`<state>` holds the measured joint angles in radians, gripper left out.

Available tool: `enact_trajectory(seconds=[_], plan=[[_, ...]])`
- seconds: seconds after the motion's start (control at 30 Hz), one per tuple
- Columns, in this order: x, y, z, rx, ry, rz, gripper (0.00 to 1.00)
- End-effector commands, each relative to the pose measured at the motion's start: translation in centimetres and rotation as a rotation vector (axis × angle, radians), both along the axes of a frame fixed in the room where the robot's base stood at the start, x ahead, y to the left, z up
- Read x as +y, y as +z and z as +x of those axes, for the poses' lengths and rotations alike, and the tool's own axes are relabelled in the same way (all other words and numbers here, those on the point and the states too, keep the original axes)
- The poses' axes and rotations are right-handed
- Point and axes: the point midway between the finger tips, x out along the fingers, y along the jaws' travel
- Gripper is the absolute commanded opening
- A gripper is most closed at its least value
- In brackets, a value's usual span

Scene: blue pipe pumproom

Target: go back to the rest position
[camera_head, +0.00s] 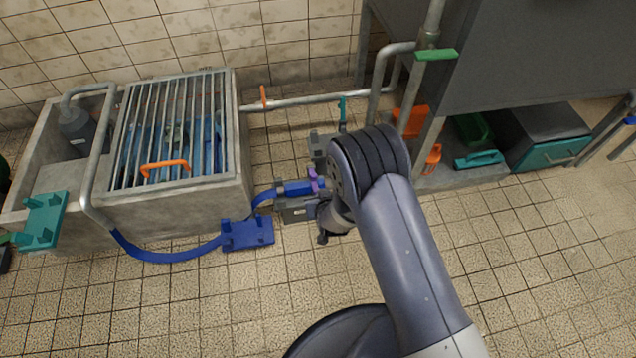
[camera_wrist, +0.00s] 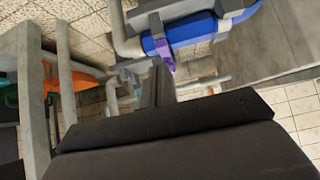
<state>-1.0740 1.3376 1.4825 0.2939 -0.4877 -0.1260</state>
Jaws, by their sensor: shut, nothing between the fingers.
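My gripper (camera_wrist: 157,84) shows in the wrist view with its dark fingers together and nothing between them. In that view its tips point toward a blue pipe section (camera_wrist: 190,32) with a purple tab (camera_wrist: 166,54). I cannot tell whether the tips touch the tab. In the head view the same blue pipe section (camera_head: 297,188) lies on a grey stand, with the purple tab (camera_head: 315,181) at its right end. My arm bends down right beside it, and the gripper's fingers are mostly hidden there behind my own wrist.
A concrete basin (camera_head: 190,208) with a metal grate and orange handle (camera_head: 165,167) stands left. A blue hose (camera_head: 165,257) runs from it to a blue floor plate (camera_head: 247,234). A grey cabinet (camera_head: 540,50) and pipes stand right. The front tiled floor is open.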

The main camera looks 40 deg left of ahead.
Motion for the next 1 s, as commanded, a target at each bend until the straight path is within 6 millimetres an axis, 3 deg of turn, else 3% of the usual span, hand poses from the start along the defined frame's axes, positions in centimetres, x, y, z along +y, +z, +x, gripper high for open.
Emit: enact_trajectory(seconds=[0.73, 1.0], plan=[[-0.5, -0.2, -0.4, -0.001, 0.000, 0.002, 0.00], [1.6, 0.7, 1.4, -0.003, -0.002, 0.005, 0.00]])
